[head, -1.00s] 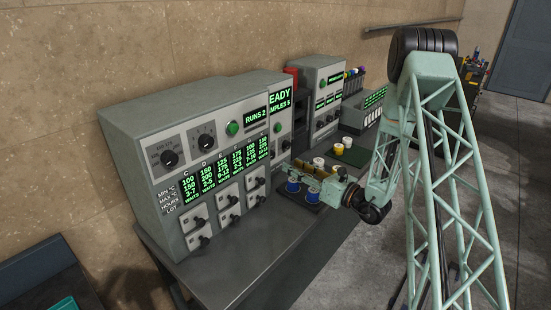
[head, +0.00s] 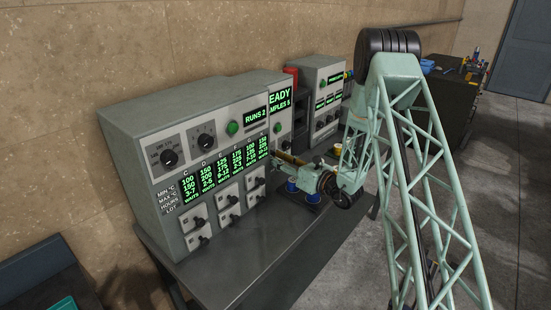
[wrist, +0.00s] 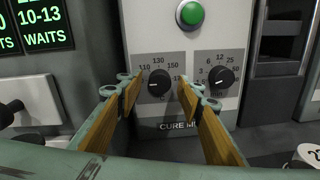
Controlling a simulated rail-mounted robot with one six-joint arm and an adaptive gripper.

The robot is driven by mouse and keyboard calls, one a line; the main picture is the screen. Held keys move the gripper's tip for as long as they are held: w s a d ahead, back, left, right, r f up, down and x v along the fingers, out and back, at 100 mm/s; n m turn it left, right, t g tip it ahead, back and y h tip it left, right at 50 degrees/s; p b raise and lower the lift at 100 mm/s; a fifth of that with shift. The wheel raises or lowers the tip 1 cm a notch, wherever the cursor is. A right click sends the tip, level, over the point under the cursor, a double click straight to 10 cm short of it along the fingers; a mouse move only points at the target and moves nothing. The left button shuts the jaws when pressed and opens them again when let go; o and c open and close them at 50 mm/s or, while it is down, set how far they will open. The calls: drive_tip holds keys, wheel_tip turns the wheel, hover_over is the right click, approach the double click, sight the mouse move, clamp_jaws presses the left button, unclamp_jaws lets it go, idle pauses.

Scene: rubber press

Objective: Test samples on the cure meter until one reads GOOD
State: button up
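The cure meter shows in the head view as a grey box (head: 259,84) whose screen reads in part "EADY" and "AMPLES 5". In the wrist view its front panel (wrist: 178,112) fills the middle, with a green button (wrist: 190,14), a left temperature dial (wrist: 159,84) and a right dial (wrist: 221,79). My gripper (wrist: 160,92) is open, its wood-padded fingers either side of the left dial in the picture, with gaps to the knob. I cannot tell how deep the tips reach. In the head view my gripper (head: 276,157) is at the cure meter's front. Nothing is held.
A large grey cabinet (head: 175,115) with dials, green charts and "RUNS 2" stands at left. Blue-topped pieces (head: 292,187) sit on the bench below my gripper. A yellow-and-white piece (head: 337,149) shows behind my arm. Another grey machine (head: 322,85) stands farther back. The bench front (head: 240,270) is clear.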

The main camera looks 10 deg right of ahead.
drive_tip(key=shift+w, duration=0.1)
drive_tip(key=shift+c, duration=0.2)
drive_tip(key=c, duration=0.8)
drive_tip(key=shift+m+p, duration=0.3)
drive_tip(key=shift+m, duration=0.3)
drive_tip(key=shift+d+r+m+g+y+p, duration=0.1)
drive_tip(key=shift+m+g+y+p, duration=0.2)
drive_tip(key=shift+m+p, duration=4.25)
drive_tip(key=shift+m+g+y+p, duration=0.3)
drive_tip(key=shift+m+p, duration=1)
drive_tip(key=shift+m, duration=6.35)
